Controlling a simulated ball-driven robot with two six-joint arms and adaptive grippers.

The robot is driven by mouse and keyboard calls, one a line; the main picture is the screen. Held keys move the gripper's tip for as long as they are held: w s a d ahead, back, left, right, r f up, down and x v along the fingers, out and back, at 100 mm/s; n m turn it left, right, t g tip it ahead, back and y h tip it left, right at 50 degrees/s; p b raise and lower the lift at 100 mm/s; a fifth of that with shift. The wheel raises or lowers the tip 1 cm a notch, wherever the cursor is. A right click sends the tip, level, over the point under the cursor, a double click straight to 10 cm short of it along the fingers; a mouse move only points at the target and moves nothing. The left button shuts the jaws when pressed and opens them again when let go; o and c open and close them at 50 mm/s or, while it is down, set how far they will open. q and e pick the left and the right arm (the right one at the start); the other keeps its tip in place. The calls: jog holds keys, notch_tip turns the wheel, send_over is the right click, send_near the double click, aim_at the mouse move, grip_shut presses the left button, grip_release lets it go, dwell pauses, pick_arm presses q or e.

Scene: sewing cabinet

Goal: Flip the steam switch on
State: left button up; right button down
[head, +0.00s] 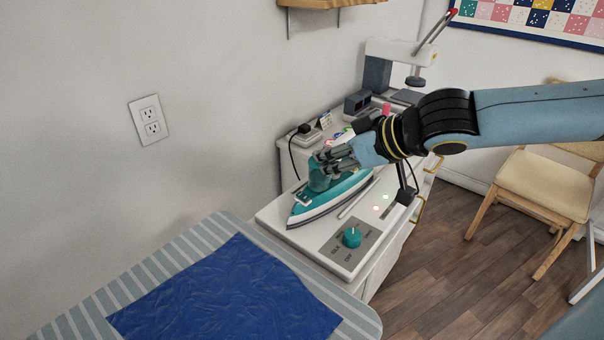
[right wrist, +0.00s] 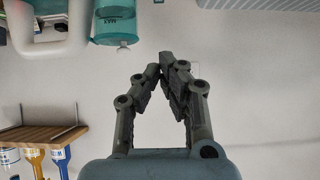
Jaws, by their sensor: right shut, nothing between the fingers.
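The white steam station (head: 285,213) carries a teal-and-white iron (head: 318,207), a teal dial (head: 352,237) marked OFF, and two small lights, one red (head: 376,208) and one green (head: 385,196). I cannot pick out a steam switch for certain; my arm covers part of the station's far side. My right gripper (head: 325,157) is shut and empty, above the iron's rear in the head view. In the right wrist view its fingertips (right wrist: 166,62) meet in front of pale wall, with a teal tank marked MAX (right wrist: 114,27) nearby. My left gripper is not in view.
An ironing board (head: 72,325) with a blue cloth (head: 225,293) is in front. A wall outlet (head: 150,120) is at left. A sewing machine (head: 395,50) stands behind my right arm, and a wooden chair (head: 545,182) at right. A small shelf (right wrist: 40,138) shows in the right wrist view.

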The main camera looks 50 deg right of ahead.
jog(key=b, duration=0.5)
send_over(302, 195)
jog(key=f, duration=0.4)
jog(key=shift+s+f, duration=0.3)
jog(key=shift+w+f, duration=0.25)
jog(key=shift+f, duration=1.65)
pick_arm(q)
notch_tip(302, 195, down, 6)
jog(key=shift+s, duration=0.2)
pick_arm(e)
jog(key=shift+w, duration=0.1)
